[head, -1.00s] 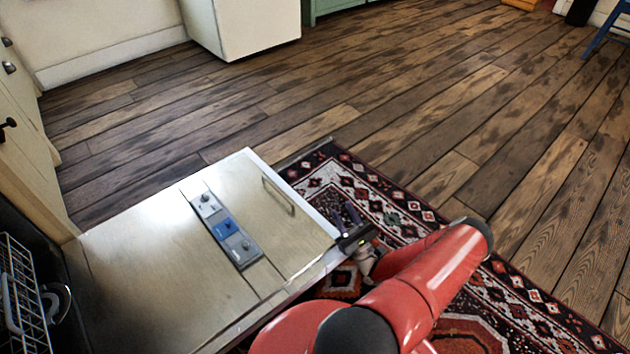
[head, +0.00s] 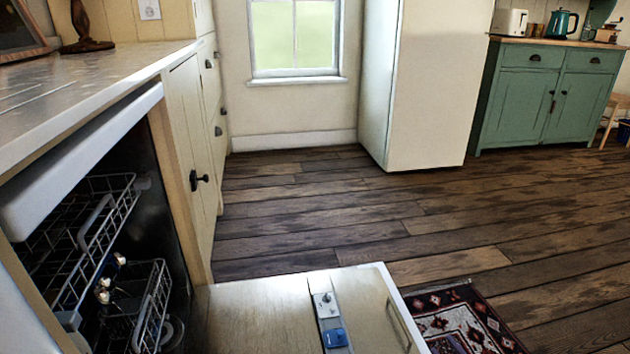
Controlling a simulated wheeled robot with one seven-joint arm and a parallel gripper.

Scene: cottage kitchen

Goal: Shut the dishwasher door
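The dishwasher door (head: 265,312) is folded down and lies about level at the bottom of the head view. Its inner face is bare metal with a grey and blue dispenser panel (head: 327,318), and a handle-like bar runs near its far edge. The dishwasher opening (head: 165,215) is at the left under the counter, with wire racks (head: 92,235) inside. My gripper is outside the head view now, so where it is relative to the door is hidden.
The counter (head: 95,75) and cream cabinets (head: 193,150) line the left side. A white fridge (head: 428,85) and a green cabinet (head: 548,95) stand at the back. A patterned rug (head: 465,325) lies beside the door. The wooden floor (head: 400,215) beyond is clear.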

